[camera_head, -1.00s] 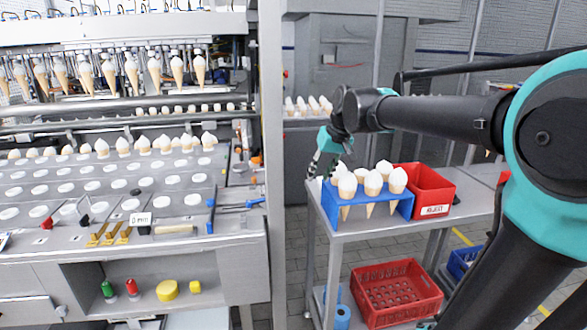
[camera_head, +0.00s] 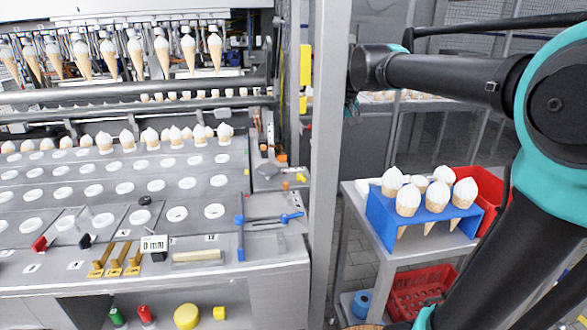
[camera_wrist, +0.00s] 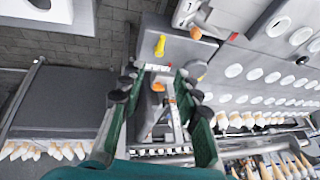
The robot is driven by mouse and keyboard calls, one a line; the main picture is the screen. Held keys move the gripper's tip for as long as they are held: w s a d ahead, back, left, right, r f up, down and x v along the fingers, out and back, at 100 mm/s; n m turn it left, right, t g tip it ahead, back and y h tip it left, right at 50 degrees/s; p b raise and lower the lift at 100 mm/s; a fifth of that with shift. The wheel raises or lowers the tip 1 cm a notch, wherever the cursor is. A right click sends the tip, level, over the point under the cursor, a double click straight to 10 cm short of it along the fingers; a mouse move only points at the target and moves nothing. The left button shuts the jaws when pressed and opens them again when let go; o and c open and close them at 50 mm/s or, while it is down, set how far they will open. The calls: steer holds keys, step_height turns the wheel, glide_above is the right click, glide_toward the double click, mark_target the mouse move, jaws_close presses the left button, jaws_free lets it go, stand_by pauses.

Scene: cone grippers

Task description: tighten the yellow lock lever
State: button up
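A small yellow lever (camera_wrist: 160,45) stands on a grey block at the machine's end in the wrist view, beyond my fingertips. In the head view a small yellow part (camera_head: 300,177) sits at the right end of the machine's deck; I cannot tell whether it is the same lever. My gripper (camera_wrist: 158,88) has its green, black-padded fingers spread apart, with nothing held between them. The yellow lever is apart from both fingers. In the head view only a bit of my gripper shows beside the grey post, so its tips are hard to make out there.
A grey post (camera_head: 329,150) stands between the machine and a side table with a blue cone rack (camera_head: 385,215) and red bin (camera_head: 490,178). Blue levers (camera_head: 270,219) lie on the deck. Orange knobs (camera_wrist: 196,33) sit near the yellow lever. Hanging cones (camera_head: 160,55) line the back.

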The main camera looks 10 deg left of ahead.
glide_toward(302, 179)
steer(key=x, duration=0.4)
steer(key=w+x, duration=0.1)
steer(key=x, duration=0.3)
steer(key=shift+w+f, duration=0.15)
steer(key=shift+w, duration=0.1)
jaws_close()
